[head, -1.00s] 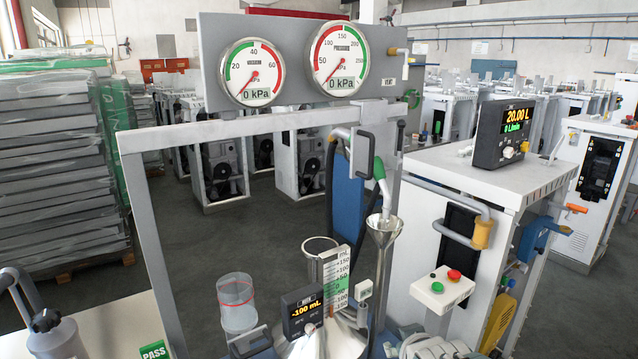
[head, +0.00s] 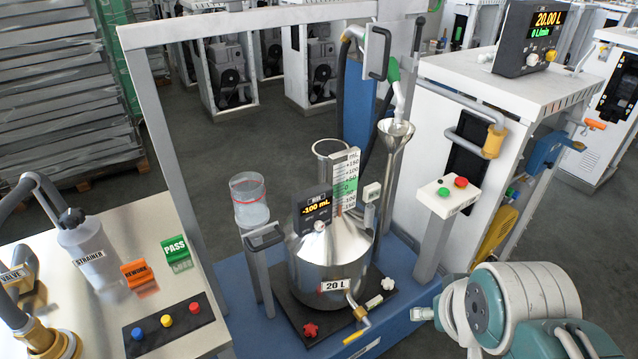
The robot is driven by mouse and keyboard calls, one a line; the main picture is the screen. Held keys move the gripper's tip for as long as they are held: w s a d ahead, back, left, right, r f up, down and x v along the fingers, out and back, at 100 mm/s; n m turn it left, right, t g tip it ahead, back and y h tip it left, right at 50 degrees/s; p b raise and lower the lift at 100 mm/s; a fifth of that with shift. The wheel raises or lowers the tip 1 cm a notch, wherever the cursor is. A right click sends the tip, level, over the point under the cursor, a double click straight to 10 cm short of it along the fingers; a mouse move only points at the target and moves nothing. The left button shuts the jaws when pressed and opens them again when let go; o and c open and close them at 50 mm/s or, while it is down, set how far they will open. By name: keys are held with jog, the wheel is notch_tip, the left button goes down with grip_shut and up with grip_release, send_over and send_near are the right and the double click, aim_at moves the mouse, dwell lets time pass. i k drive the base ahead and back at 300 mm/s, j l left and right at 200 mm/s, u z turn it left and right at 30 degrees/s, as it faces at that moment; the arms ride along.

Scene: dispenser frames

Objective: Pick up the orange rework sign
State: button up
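The strainer bottle (head: 85,252) stands left of the sign, with a brass valve (head: 48,341) nearer. A button box (head: 168,325) lies in front. The steel measuring vessel (head: 338,268) and a grey frame post (head: 172,180) stand to the right.

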aim_at(137, 272)
jog(key=u, duration=1.8)
jog(key=i+j+z, duration=0.2)
jog(key=j, duration=0.15)
jog(key=i+j+z, duration=0.25)
jog(key=j+z, duration=0.2)
jog(key=j, duration=0.3)
